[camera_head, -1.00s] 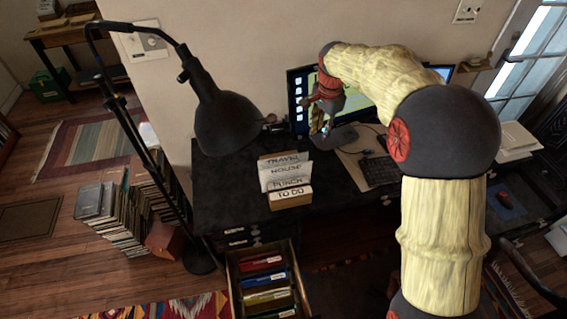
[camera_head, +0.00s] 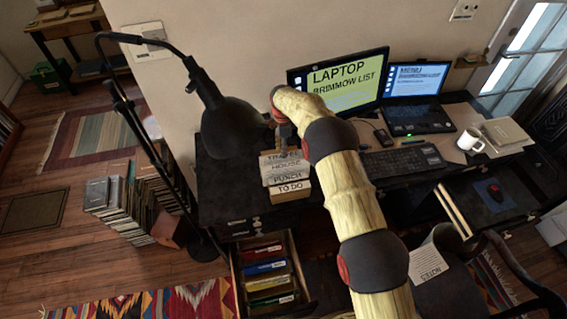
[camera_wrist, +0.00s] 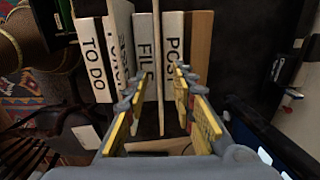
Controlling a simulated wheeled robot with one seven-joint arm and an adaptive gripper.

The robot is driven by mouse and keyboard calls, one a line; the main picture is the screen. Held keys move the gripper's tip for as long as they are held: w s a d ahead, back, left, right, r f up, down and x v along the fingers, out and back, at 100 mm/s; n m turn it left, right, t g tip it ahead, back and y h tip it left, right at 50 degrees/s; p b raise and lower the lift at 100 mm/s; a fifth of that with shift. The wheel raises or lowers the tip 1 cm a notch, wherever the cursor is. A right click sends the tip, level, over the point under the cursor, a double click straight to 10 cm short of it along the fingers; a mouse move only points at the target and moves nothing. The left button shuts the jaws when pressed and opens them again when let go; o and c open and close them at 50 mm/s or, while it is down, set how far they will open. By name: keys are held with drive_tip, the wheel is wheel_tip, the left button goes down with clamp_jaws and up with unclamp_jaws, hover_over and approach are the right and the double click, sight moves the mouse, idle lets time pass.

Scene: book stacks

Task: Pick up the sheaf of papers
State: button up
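A thin, pale upright sheaf of papers (camera_wrist: 157,45) stands edge-on in the wrist view, among labelled dividers. My gripper (camera_wrist: 156,90) is open, with yellow-padded fingers on both sides of this sheaf and gaps between; nothing looks clamped. In the head view my gripper (camera_head: 284,132) is over the back of the desk sorter (camera_head: 290,192), pointing down, partly behind the lamp shade. The sorter's cards read TRAVEL, HOUSE, PUNCH and TO DO. The wrist view also shows the labels FILE and POST. The sheaf is not clearly seen in the head view.
A black lamp (camera_head: 232,128) stands close left of my gripper. The monitor (camera_head: 345,80), laptop (camera_head: 417,95) and white mug (camera_head: 472,140) are to the right. An open drawer (camera_head: 236,285) of coloured files is in front. A NOTES sheet (camera_head: 428,262) lies on the chair.

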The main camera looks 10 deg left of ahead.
wheel_tip(320, 180, down, 6)
drive_tip(key=shift+d+r, duration=0.1)
drive_tip(key=shift+d, duration=0.05)
drive_tip(key=shift+f+b, duration=0.25)
drive_tip(key=shift+b, duration=0.1)
idle(0.9)
drive_tip(key=shift+c, duration=0.4)
clamp_jaws()
